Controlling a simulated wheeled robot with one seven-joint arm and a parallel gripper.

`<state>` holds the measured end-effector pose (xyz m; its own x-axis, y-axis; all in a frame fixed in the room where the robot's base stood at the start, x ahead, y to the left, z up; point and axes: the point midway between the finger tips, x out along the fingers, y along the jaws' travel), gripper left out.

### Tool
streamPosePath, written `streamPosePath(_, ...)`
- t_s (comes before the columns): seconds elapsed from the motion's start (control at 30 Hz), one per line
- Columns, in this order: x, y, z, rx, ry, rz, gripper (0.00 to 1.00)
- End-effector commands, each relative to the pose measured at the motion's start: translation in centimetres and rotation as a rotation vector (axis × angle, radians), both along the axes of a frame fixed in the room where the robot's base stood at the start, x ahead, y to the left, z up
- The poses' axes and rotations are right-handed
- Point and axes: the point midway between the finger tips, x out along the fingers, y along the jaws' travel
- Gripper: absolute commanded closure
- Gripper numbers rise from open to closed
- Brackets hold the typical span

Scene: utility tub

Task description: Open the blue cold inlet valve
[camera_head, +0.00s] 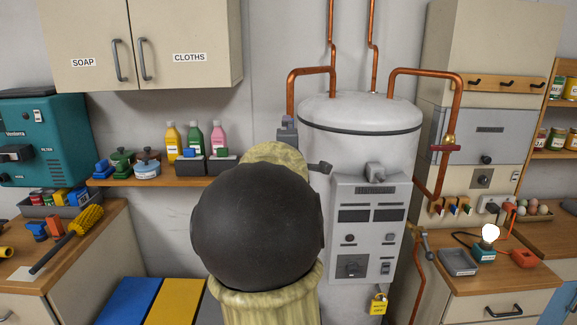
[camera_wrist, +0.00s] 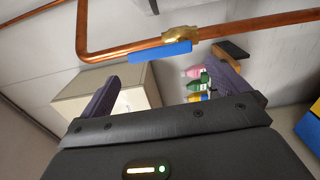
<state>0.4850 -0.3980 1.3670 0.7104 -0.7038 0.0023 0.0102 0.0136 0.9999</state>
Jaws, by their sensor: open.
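In the wrist view, the blue handle (camera_wrist: 160,52) of the cold inlet valve sits against a brass valve body (camera_wrist: 181,33) on a copper pipe (camera_wrist: 245,27). The handle appears to lie roughly along the pipe. My gripper (camera_wrist: 162,75) is open, with its two dark fingers spread apart. The blue handle shows beyond the gap between the fingertips, apparently apart from them, with nothing held.
A white boiler (camera_head: 360,128) with copper pipes stands right of my arm, with a grey control panel (camera_head: 368,225) below. A shelf (camera_head: 182,182) with bottles (camera_head: 195,138) is behind my arm. A cabinet (camera_head: 165,45) hangs at upper left. Counters stand on both sides.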

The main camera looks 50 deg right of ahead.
Motion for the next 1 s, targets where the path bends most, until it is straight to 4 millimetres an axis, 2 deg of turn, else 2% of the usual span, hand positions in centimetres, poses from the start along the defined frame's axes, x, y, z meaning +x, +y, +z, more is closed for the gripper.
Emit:
streamPosePath(0.8,-8.0,7.6,0.0,0.003,0.001,-0.002,0.00)
streamPosePath(1.0,-8.8,8.5,0.0,-0.001,0.003,-0.003,0.00)
